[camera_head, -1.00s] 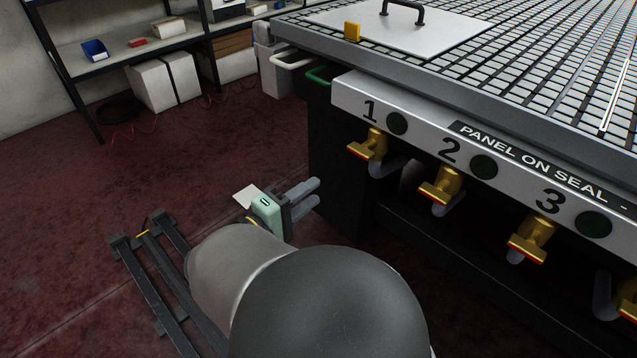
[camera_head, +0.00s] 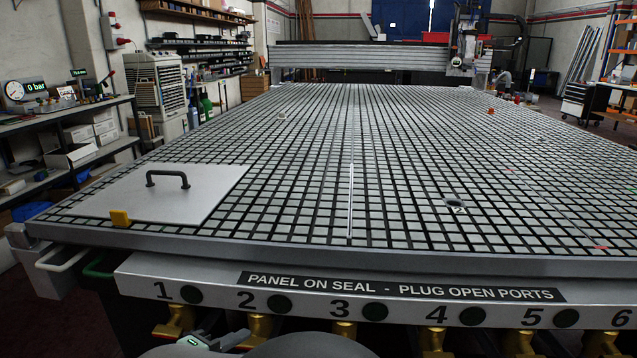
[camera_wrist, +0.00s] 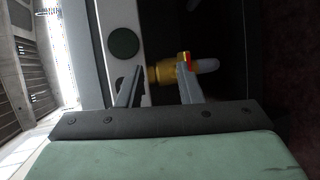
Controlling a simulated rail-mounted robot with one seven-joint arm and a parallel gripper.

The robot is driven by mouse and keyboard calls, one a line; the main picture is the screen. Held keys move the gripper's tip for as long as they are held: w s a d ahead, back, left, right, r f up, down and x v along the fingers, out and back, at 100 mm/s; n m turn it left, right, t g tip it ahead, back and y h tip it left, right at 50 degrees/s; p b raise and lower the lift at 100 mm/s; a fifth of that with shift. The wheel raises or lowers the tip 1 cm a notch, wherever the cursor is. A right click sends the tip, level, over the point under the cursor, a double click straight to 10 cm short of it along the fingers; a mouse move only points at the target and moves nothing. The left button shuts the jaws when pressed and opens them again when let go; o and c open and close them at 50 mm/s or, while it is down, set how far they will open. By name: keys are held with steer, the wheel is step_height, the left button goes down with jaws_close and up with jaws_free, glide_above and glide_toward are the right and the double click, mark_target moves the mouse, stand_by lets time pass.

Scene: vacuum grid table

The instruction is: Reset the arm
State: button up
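My gripper (camera_wrist: 160,72) is open in the wrist view, with a clear gap between its two grey fingers. A brass valve with a red-tipped handle (camera_wrist: 164,73) shows beyond the fingertips, in line with the gap; I cannot tell how near it is. In the head view my gripper (camera_head: 240,338) is at the bottom edge, mostly cut off, in front of the table's front panel (camera_head: 90,258). Its fingers point right, below numbers 1 and 2. I see nothing held in it.
The grid table (camera_head: 300,235) fills the middle. Several brass valves (camera_head: 262,328) stick out under the numbered front. A gantry (camera_head: 360,58) spans the back.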

steer(key=s+d+r+m+g+p, duration=0.1)
steer(key=d+r+m+g+p, duration=0.35)
steer(key=d, duration=0.75)
steer(key=s+d+r+m+g+p, duration=0.1)
steer(key=d+r+m+g+p, duration=0.1)
steer(key=d+r+g+p, duration=0.75)
steer(key=s+d+r+m+t+y+p, duration=0.2)
steer(key=s+d+r+m+y+p, duration=0.4)
steer(key=s+d+r+p, duration=0.3)
steer(key=shift+d+y+p, duration=0.5)
steer(key=shift+p, duration=0.5)
steer(key=shift+m, duration=0.25)
